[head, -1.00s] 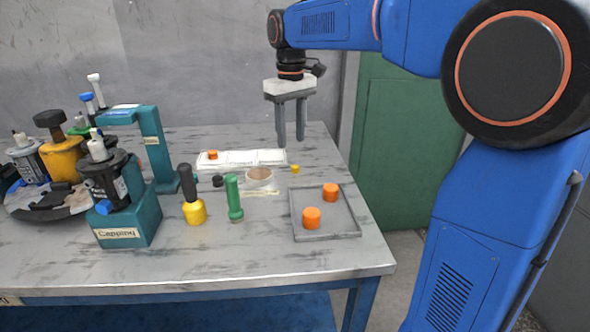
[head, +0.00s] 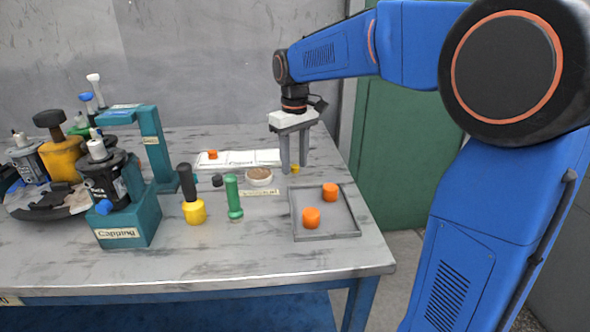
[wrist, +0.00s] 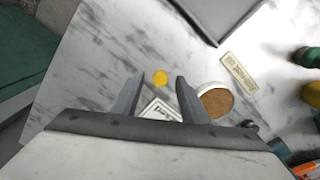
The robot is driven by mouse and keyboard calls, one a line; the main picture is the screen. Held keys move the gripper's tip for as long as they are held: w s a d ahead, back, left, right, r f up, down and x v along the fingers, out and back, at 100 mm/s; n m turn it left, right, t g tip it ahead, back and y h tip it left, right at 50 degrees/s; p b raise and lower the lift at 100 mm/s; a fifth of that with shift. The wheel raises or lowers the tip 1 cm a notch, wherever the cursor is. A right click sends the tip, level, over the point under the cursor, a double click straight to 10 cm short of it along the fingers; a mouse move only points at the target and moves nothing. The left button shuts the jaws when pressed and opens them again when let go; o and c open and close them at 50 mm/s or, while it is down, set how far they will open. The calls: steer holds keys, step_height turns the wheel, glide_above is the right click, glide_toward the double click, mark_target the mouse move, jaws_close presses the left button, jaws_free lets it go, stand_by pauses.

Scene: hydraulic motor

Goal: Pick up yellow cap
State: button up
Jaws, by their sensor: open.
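The small yellow cap (head: 295,169) lies on the grey table, behind the grey tray. In the wrist view the yellow cap (wrist: 161,78) shows between the two finger lines, a little beyond the fingertips. My gripper (head: 294,170) points down over the table by the cap, its fingers apart. In the wrist view my gripper (wrist: 160,78) is open with nothing between its fingers except the view of the cap and table. I cannot tell the exact height of the fingertips above the table.
A round container with brown contents (head: 259,176) stands close left of the cap. A grey tray (head: 326,237) with two orange caps is in front. A white sectioned board (head: 240,158) lies behind. Green (head: 233,197) and yellow-black (head: 193,208) tools and the capping stand (head: 130,222) are further left.

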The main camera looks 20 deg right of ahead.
steer(key=shift+c, duration=0.5)
jaws_close()
steer(key=shift+r, duration=0.15)
